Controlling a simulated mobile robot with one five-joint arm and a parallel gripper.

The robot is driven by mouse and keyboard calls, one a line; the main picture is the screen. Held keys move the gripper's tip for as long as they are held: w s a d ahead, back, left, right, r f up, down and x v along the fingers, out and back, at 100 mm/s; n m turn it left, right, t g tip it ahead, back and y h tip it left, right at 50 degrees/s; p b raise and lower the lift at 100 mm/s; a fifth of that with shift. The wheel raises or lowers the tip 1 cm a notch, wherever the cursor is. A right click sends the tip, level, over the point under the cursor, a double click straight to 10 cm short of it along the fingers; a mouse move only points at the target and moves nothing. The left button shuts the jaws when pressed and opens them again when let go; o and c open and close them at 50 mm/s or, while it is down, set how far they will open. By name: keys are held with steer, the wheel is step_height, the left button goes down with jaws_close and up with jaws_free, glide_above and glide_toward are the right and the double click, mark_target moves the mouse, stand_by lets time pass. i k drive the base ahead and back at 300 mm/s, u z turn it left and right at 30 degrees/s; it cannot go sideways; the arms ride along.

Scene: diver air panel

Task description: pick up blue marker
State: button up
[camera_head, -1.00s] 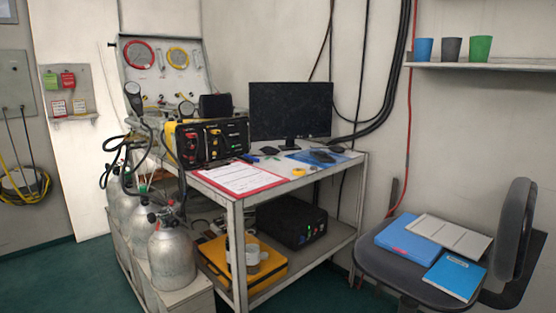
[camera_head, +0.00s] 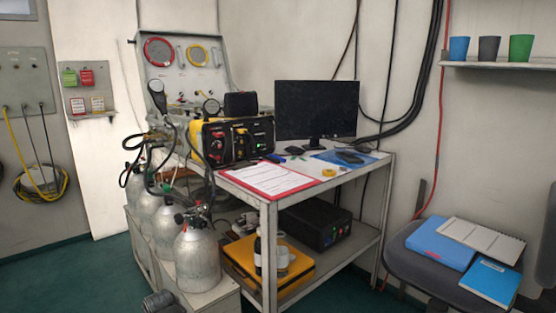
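A small blue marker-like thing (camera_head: 275,158) lies on the table top (camera_head: 330,178), behind the clipboard and in front of the monitor. It is too small here to make out its ends or exact shape. My gripper is not in view, so its state and its place relative to the marker do not show.
Gas cylinders (camera_head: 195,260) stand left; a chair (camera_head: 417,265) stands right. Floor shows at lower left.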

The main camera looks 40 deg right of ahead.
mark_target(283, 159)
steer(key=z, duration=0.1)
steer(key=i, duration=1)
steer(key=u, duration=0.1)
